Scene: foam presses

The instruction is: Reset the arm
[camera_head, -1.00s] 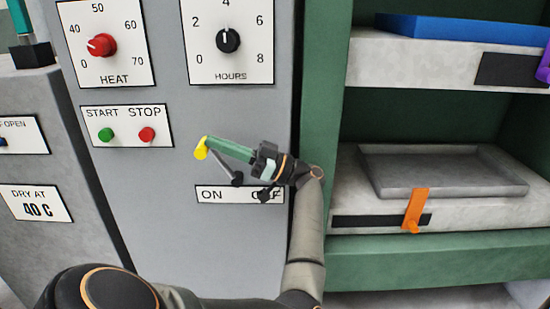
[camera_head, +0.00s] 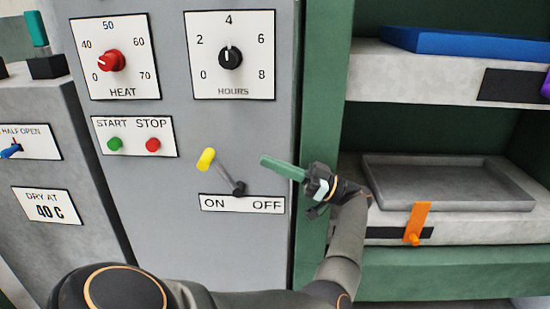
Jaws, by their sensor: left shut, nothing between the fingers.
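My left gripper (camera_head: 265,160) has green fingers, which are shut with nothing between them. It hangs in front of the grey control panel (camera_head: 258,132), to the right of the yellow-tipped lever (camera_head: 207,159) and apart from it. The lever leans up and to the left, toward the ON side of the ON/OFF label (camera_head: 241,204). My left arm comes in along the bottom, bends upward and points the gripper left. My right gripper is not in view.
The panel carries a red HEAT knob (camera_head: 111,61), a black HOURS knob (camera_head: 230,58), a green START button (camera_head: 115,144) and a red STOP button (camera_head: 153,145). At right, a green press frame (camera_head: 320,110) holds a grey tray (camera_head: 450,184) and a blue slab (camera_head: 465,43).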

